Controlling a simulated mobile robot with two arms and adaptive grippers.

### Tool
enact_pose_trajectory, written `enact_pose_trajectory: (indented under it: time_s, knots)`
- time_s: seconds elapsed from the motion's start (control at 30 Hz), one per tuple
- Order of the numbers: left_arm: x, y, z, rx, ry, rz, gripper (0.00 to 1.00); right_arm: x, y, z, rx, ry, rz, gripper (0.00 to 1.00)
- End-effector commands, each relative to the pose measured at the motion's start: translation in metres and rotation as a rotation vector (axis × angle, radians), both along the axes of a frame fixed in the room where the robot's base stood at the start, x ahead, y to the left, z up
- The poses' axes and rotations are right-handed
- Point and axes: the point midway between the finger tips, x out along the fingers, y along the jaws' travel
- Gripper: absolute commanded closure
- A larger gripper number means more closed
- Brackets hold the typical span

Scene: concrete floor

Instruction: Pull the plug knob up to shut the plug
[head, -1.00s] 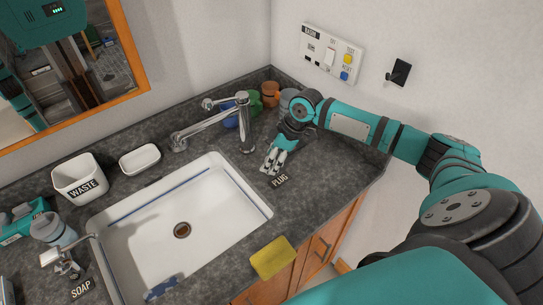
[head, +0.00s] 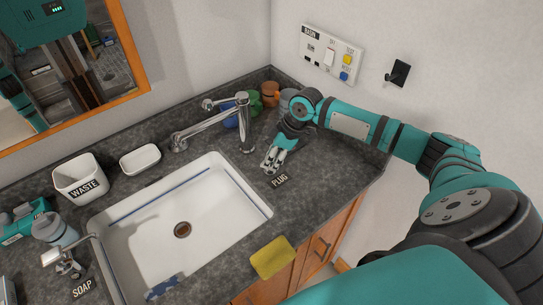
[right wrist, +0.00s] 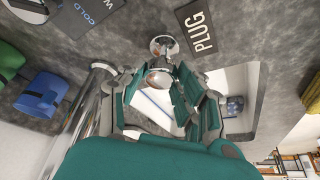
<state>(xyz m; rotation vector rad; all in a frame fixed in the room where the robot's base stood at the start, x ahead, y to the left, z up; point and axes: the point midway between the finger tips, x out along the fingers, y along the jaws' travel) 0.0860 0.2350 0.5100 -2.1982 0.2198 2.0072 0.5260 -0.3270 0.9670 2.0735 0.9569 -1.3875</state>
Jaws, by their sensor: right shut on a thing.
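My right gripper (head: 271,166) reaches down to the counter right of the sink, beside the PLUG label (head: 280,180). In the right wrist view its fingers (right wrist: 160,85) are shut on the shiny round plug knob (right wrist: 160,76). The knob's round metal base (right wrist: 163,46) sits on the counter beside the PLUG label (right wrist: 201,32). In the head view the fingers hide the knob. The white sink (head: 135,255) has a dark round drain (head: 182,230); I cannot tell how its plug stands. My left gripper is not in view.
The chrome faucet (head: 245,125) stands close left of my right gripper. Coloured cups (head: 270,95) stand behind it. A yellow sponge (head: 272,258) lies at the counter's front edge. A waste bin (head: 82,178) and soap dispenser (head: 68,262) are to the left.

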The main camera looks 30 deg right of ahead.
Motion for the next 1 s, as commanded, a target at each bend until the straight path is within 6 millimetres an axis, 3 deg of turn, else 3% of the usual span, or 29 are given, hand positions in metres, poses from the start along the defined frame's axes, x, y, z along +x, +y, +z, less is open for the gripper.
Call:
enact_pose_trajectory:
  time_s: [0.03, 0.17, 0.47, 0.5, 0.67, 1.0]
  knots:
    - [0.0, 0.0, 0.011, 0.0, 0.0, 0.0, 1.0, 0.001, 0.0, 0.012, 0.0, -0.001, 0.0, 1.0]
    - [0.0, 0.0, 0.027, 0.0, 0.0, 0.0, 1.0, 0.001, 0.0, 0.027, 0.002, -0.001, 0.0, 1.0]
    - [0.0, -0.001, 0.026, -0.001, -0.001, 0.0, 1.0, 0.002, 0.0, 0.028, 0.001, -0.006, -0.002, 1.0]
    - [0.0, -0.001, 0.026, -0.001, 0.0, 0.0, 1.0, 0.002, 0.0, 0.028, 0.002, -0.007, -0.002, 0.65]
    - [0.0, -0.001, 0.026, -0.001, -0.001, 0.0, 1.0, 0.002, 0.0, 0.027, 0.001, -0.005, -0.001, 0.44]
    - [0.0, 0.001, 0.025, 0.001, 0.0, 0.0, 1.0, 0.0, -0.002, 0.03, 0.0, -0.003, -0.001, 0.44]
